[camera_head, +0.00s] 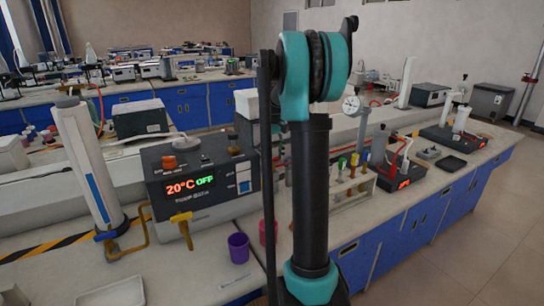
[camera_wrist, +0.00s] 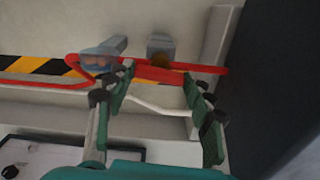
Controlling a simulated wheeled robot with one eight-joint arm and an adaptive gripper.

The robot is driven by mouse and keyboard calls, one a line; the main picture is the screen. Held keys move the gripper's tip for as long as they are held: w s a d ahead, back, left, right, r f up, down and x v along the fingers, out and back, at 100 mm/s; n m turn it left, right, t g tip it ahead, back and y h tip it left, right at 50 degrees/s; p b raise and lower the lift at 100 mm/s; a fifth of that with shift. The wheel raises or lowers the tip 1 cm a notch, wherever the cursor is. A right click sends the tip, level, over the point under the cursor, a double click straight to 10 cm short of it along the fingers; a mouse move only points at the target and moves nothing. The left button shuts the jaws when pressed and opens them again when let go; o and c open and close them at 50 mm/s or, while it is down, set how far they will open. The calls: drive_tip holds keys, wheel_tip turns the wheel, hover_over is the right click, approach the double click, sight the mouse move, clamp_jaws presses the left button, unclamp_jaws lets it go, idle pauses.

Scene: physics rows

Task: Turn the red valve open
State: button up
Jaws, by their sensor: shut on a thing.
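In the wrist view, my gripper (camera_wrist: 158,80) has its two green fingers spread, with a red bar-like piece, which looks like the red valve's handle (camera_wrist: 155,73), between their tips. The fingers close on this piece from both sides. The valve lies in line with red tubing running left and right. A small brownish-orange part shows just behind it, below a grey block. The valve's exact turn angle cannot be told. In the head view my arm hides the gripper, and I cannot make out the valve there.
Red tubing (camera_wrist: 40,84) runs along a yellow-black striped strip (camera_wrist: 55,68). The head view shows a heater box reading 20°C OFF (camera_head: 200,185), a purple cup (camera_head: 238,247), a test-tube rack (camera_head: 345,190) and a pressure gauge (camera_head: 351,105) on the bench. The right floor is clear.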

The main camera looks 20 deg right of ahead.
sight(272, 158)
drive_tip(key=shift+n, duration=0.5)
idle(0.3)
drive_tip(key=o, duration=1.2)
drive_tip(key=shift+c, duration=0.2)
drive_tip(key=shift+r, duration=0.1)
wheel_tip(272, 158, up, 12)
